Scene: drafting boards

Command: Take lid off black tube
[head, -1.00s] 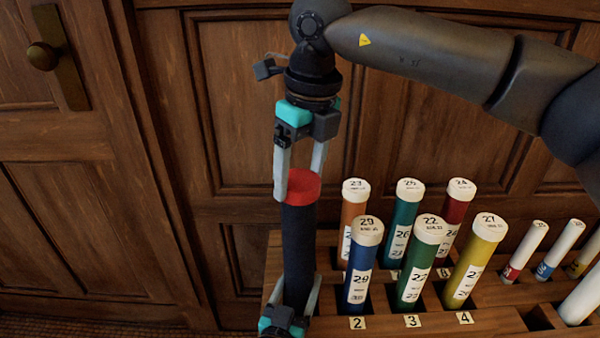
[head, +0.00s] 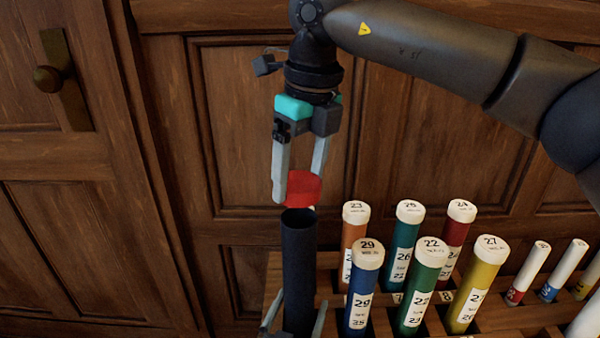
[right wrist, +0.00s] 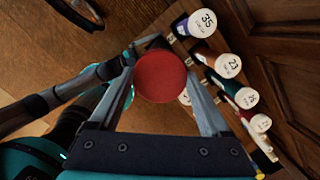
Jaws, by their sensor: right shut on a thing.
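The black tube (head: 298,265) stands upright at the left end of the wooden rack in the head view, its dark mouth uncovered. The red lid (head: 304,188) is just above the mouth, apart from it. My right gripper (head: 298,190) is shut on the lid, one finger on each side. The lid also shows between the fingers in the right wrist view (right wrist: 160,77), where it hides the tube's mouth. My left gripper (head: 296,318) has its fingers on both sides of the tube low down, shut on it, partly cut off by the picture's bottom edge.
Several coloured tubes with white caps, such as the blue one (head: 361,295), stand in the wooden rack (head: 483,320) right of the black tube. Slimmer white tubes (head: 528,270) stand farther right. A panelled wooden wall (head: 235,110) is behind. The space left of the tube is clear.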

